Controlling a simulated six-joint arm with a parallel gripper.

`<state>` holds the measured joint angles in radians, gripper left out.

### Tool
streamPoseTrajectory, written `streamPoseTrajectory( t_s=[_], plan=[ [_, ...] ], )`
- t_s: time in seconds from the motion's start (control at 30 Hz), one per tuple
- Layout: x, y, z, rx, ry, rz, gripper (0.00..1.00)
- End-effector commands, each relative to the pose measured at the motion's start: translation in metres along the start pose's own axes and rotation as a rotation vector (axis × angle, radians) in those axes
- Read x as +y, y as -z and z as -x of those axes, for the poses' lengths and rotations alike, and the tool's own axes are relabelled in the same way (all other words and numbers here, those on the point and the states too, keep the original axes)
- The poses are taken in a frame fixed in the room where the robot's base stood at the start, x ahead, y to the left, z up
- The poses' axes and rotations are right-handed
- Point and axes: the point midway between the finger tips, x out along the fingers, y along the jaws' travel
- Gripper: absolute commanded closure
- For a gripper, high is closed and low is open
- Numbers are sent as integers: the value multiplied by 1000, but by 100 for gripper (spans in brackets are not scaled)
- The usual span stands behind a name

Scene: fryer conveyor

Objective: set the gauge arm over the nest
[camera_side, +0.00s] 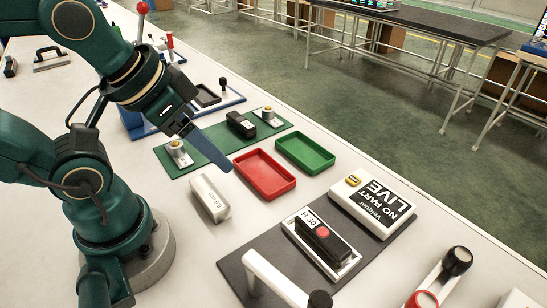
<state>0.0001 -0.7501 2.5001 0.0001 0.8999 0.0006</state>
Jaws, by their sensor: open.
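My gripper (212,150) hangs over the left part of the bench, above the near edge of the green mat and left of the red tray. It looks empty; its fingers show nearly edge-on. A white bar with a black knob, which looks like the gauge arm (275,280), stands at the near edge of a dark mat (240,265), partly cut off by the frame. A white-framed holder, which looks like the nest (345,270), sits on that mat.
A white box reading "NO PART LIVE" (352,198) stands behind the nest. A red tray (241,168), a green tray (301,136) and a pale labelled block (210,212) lie nearer my gripper. A lever with black and red knobs (440,276) is at lower right.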

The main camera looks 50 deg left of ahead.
Motion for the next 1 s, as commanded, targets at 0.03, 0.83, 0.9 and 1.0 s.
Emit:
streamPoseTrajectory(
  t_s=[0.03, 0.83, 0.9, 1.0],
  plan=[
    [0, 0, 0, 0, 0, -6, 60],
    [61, 49, 74, -110, -356, -1503, 100],
    [72, 54, 79, -103, -423, -1667, 100],
    [90, 60, 86, -85, -525, -1895, 100]
  ],
)
